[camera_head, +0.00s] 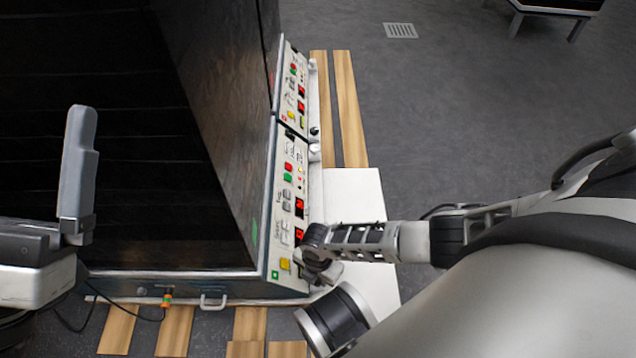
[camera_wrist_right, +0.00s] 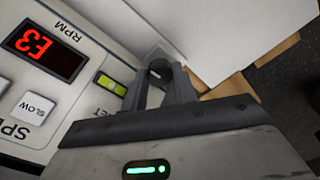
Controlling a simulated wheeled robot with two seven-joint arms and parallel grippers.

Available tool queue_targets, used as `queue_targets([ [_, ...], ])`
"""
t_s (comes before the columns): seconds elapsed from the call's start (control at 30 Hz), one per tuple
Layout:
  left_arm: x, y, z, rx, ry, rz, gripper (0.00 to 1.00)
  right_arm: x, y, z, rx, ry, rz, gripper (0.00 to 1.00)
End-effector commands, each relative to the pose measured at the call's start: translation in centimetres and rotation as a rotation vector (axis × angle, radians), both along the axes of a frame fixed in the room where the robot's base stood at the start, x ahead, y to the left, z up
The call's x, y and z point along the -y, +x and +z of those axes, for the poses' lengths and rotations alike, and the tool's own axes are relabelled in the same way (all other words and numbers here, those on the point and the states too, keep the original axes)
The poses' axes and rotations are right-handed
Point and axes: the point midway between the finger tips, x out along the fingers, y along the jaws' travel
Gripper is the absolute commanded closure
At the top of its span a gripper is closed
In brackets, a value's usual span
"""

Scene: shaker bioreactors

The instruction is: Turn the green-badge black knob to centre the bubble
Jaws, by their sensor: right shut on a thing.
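The black knob (camera_wrist_right: 158,70) sits at the panel's edge in the right wrist view, between the fingers of my right gripper (camera_wrist_right: 163,85), which is shut on it. In the head view my right gripper (camera_head: 318,262) is at the low near corner of the control panel and hides the knob. A small green badge (camera_head: 275,275) shows on that panel corner. A yellow-green bubble vial (camera_wrist_right: 111,84) lies on the panel left of the knob; the bubble's exact place is too small to tell. My left gripper (camera_head: 78,180) is raised at the left, away from the panel; its opening is unclear.
The dark shaker cabinet (camera_head: 190,273) fills the left. Its panel has a red display (camera_wrist_right: 42,47) reading E3 and a SLOW button (camera_wrist_right: 37,106). A second panel (camera_head: 293,85) is farther back. Wooden slats (camera_head: 349,110) and grey floor lie right of it.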

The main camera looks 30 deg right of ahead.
Motion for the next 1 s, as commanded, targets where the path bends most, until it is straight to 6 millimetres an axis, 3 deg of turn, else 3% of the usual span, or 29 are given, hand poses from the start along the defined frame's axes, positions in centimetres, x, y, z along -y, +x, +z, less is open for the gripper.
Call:
queue_targets([
  [0.57,0.02,-0.02,0.07,0.006,0.004,0.001,0.0,0.05,-0.02,-0.01,-0.001,-0.001,0.033,0.94],
  [0.6,0.02,-0.02,0.05,0.006,0.004,0.001,0.0,0.05,-0.02,-0.01,-0.001,-0.001,0.032,0.66],
  [0.63,0.01,-0.02,0.04,0.005,0.004,0.0,0.0,0.05,-0.02,-0.01,-0.001,-0.001,0.032,0.63],
  [1.0,0.01,-0.01,-0.11,0.0,0.004,0.001,0.0,0.02,0.03,-0.02,0.001,-0.001,0.032,0.63],
])
